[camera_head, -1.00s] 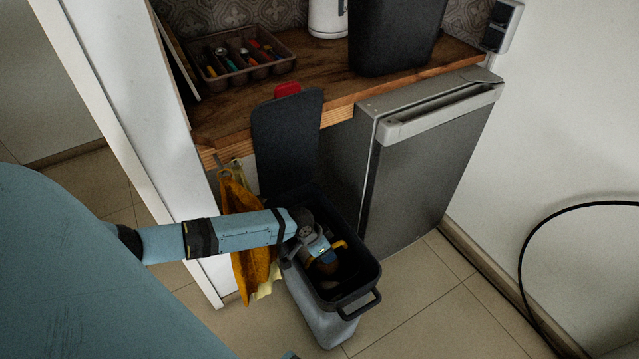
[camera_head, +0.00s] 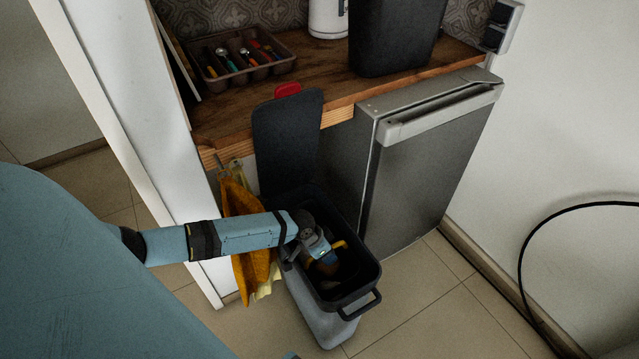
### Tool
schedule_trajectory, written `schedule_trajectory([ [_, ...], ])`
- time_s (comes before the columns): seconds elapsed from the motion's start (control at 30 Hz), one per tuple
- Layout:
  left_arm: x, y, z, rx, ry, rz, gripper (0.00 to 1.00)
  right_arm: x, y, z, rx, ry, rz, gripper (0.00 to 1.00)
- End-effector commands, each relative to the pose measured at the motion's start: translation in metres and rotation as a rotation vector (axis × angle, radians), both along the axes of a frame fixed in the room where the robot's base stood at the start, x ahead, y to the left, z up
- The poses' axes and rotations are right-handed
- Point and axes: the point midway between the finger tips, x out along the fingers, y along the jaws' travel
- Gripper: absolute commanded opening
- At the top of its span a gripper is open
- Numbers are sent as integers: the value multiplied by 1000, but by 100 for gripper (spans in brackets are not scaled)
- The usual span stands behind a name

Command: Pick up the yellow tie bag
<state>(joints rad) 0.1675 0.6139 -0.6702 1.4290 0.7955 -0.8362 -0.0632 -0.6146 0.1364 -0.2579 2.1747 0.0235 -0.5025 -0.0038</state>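A dark bin (camera_head: 372,285) with its lid (camera_head: 287,140) raised stands on the floor in front of the counter. My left arm comes in from the left and reaches over the bin's near left rim. My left gripper (camera_head: 326,262) is down inside the bin's mouth. A small yellow-orange piece (camera_head: 341,245) shows beside the gripper; it may be part of the yellow tie bag, but I cannot tell. The rest of the bin's inside is dark and partly hidden by my wrist. I cannot see whether the fingers are open or shut. My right gripper is not in view.
Yellow-orange cloths (camera_head: 238,200) hang from a hook at the counter's left end, partly behind my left arm. A grey fridge (camera_head: 425,165) stands right of the bin. The wooden counter (camera_head: 225,117) holds a cutlery tray (camera_head: 290,65).

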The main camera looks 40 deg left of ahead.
Motion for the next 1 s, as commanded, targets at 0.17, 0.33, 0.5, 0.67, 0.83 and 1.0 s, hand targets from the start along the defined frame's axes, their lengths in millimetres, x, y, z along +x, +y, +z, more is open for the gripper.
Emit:
schedule_trajectory([
  [0.17, 0, 0, 0, 0, 0, 0, 25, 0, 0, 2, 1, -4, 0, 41],
  [0.33, 0, 0, 0, 0, 0, 0, 0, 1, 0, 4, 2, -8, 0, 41],
  [0.5, 0, 0, 0, 0, 0, -1, 0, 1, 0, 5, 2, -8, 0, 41],
  [0.67, 0, 0, 0, 0, 0, -1, 0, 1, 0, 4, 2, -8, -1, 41],
  [0.83, 0, 0, 0, 0, -1, -1, 0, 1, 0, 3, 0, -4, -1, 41],
  [1.0, 0, 0, 0, 0, -1, -1, 0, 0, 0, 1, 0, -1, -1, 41],
])
